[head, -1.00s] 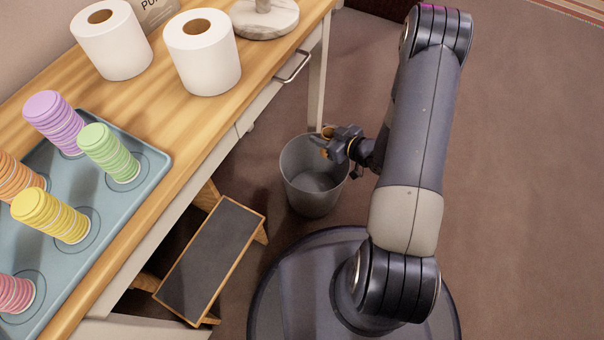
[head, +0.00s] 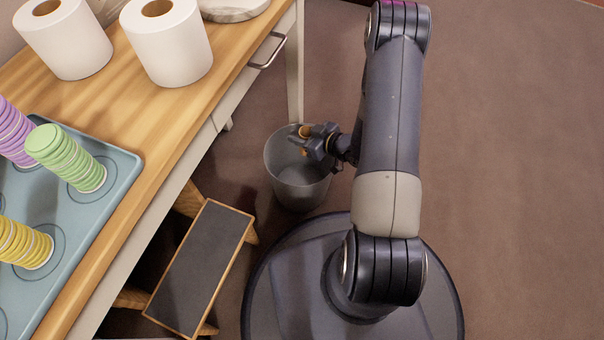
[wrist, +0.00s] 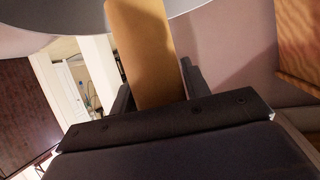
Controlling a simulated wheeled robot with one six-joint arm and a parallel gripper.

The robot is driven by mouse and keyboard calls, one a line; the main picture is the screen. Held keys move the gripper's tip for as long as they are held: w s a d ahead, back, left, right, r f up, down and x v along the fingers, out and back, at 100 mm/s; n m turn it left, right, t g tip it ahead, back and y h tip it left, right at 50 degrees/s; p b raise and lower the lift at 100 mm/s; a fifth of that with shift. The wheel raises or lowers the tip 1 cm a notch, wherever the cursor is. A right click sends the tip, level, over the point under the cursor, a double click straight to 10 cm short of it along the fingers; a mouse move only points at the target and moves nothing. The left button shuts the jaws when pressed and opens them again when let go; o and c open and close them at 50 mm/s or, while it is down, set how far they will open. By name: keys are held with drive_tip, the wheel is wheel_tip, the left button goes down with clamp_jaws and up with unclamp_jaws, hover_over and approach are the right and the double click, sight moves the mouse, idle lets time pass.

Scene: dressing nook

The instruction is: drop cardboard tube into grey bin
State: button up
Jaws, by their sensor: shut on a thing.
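The grey bin (head: 300,188) stands on the floor beside the table, its open top facing up. My gripper (head: 307,142) is over the right and far part of the bin's opening. It is shut on the brown cardboard tube (head: 305,131), of which only a small end shows in the head view. In the wrist view the tube (wrist: 143,50) rises from between the two dark fingers and reaches the top edge. A grey curved surface across the top of the wrist view may be the bin. How far the tube is above the rim I cannot tell.
A wooden table (head: 130,110) on the left carries white paper rolls (head: 170,45) and a blue tray (head: 118,185) of coloured disc stacks. A low step stool (head: 200,270) stands left of the bin. The floor on the right (head: 510,180) is clear.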

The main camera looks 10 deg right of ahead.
drive_tip(key=o, duration=1)
drive_tip(key=shift+p+v, duration=1.75)
drive_tip(key=shift+v, duration=3.7)
